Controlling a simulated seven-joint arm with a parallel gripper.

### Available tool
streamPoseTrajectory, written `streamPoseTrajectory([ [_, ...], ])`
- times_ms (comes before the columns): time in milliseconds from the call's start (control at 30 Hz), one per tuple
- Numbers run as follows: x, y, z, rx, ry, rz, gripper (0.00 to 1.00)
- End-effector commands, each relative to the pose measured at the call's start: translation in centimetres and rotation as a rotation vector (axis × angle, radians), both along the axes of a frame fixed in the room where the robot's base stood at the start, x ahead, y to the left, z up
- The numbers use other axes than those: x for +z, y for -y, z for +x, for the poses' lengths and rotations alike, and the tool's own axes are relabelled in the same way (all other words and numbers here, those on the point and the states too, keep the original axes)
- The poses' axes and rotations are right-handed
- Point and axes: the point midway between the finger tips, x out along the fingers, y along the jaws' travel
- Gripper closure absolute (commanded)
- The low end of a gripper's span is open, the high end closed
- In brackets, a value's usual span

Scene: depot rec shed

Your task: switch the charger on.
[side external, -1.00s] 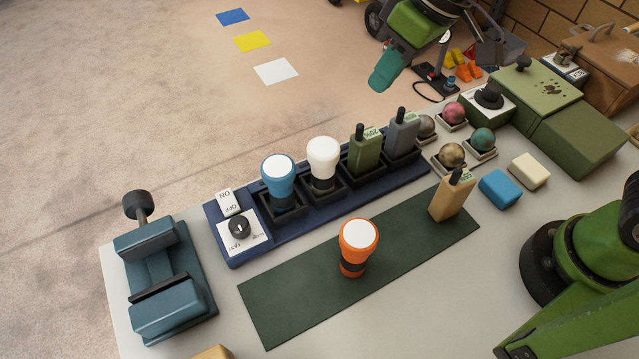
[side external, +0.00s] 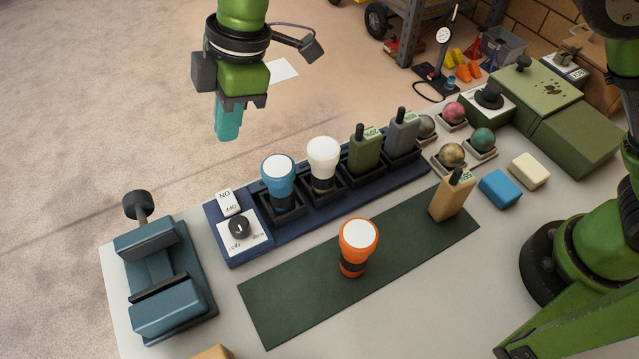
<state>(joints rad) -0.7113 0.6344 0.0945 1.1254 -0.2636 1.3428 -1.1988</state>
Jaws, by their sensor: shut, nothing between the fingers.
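The charger (side external: 352,203) is a long dark blue base on the table. A blue torch (side external: 278,178), a white torch (side external: 323,160), a green radio (side external: 365,152) and a grey radio (side external: 402,137) stand in its slots. At its left end are a white rocker switch (side external: 229,203) marked ON and OFF and a black knob (side external: 239,226) on a white label. The switch's exact tilt is too small to tell. My gripper (side external: 228,136) is shut and empty, its teal fingers pointing down, in the air above and beyond the charger's left part, apart from everything.
A dark green mat (side external: 300,300) in front holds an orange torch (side external: 357,247) and a tan radio (side external: 452,195). A teal vise (side external: 165,270) stands left of the charger. Balls in holders, blocks and a green box (side external: 536,92) are at right.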

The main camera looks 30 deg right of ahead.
Motion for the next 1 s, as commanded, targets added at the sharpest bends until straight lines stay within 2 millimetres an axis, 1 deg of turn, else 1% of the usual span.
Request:
streamPoseTrajectory([
  [200, -0.1, 0.0, 0.0, -0.003, -0.001, 0.000, 1.00],
  [333, -1.2, -0.3, 0.1, -0.003, -0.002, -0.002, 1.00],
  [467, -3.4, -0.9, 0.1, -0.002, -0.004, -0.003, 1.00],
  [600, -6.4, -1.8, 0.4, -0.003, -0.004, -0.004, 1.00],
  [800, -10.2, -2.9, 0.6, -0.004, -0.002, -0.003, 1.00],
  [900, -11.7, -2.8, 1.0, -0.004, -0.001, -0.002, 1.00],
  [1000, -12.7, -2.8, 1.2, -0.005, -0.001, -0.001, 1.00],
])
